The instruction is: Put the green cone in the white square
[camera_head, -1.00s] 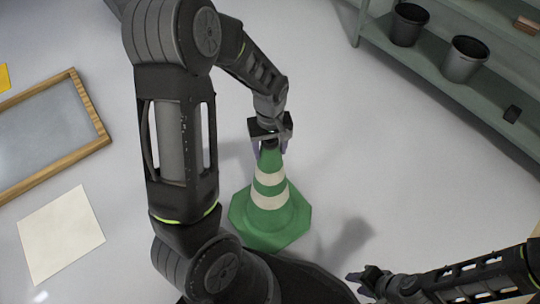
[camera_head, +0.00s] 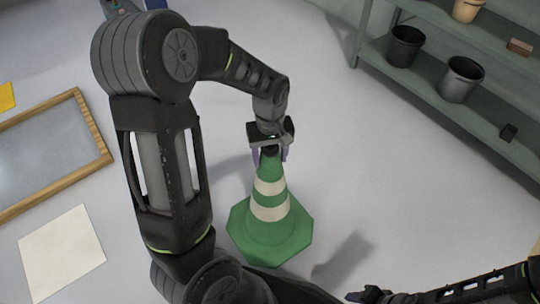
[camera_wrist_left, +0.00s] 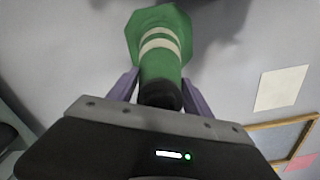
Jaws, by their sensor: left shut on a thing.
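The green cone (camera_head: 271,220) with two white bands and an octagonal base is upright in the head view. My left gripper (camera_head: 270,155) is shut on the top of the cone. In the left wrist view the cone (camera_wrist_left: 160,65) sits between the purple fingers of the left gripper (camera_wrist_left: 163,92). Whether its base touches the floor I cannot tell. The white square (camera_head: 62,252) lies flat on the floor at the lower left, apart from the cone. It also shows in the left wrist view (camera_wrist_left: 282,88). My right gripper (camera_head: 372,294) is at the bottom edge, partly cut off, and empty.
A wood-framed panel (camera_head: 96,128) lies at the left, behind the white square. A green shelf (camera_head: 430,85) at the upper right holds a black bin (camera_head: 405,47) and a grey bin (camera_head: 460,80). The floor between cone and shelf is clear.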

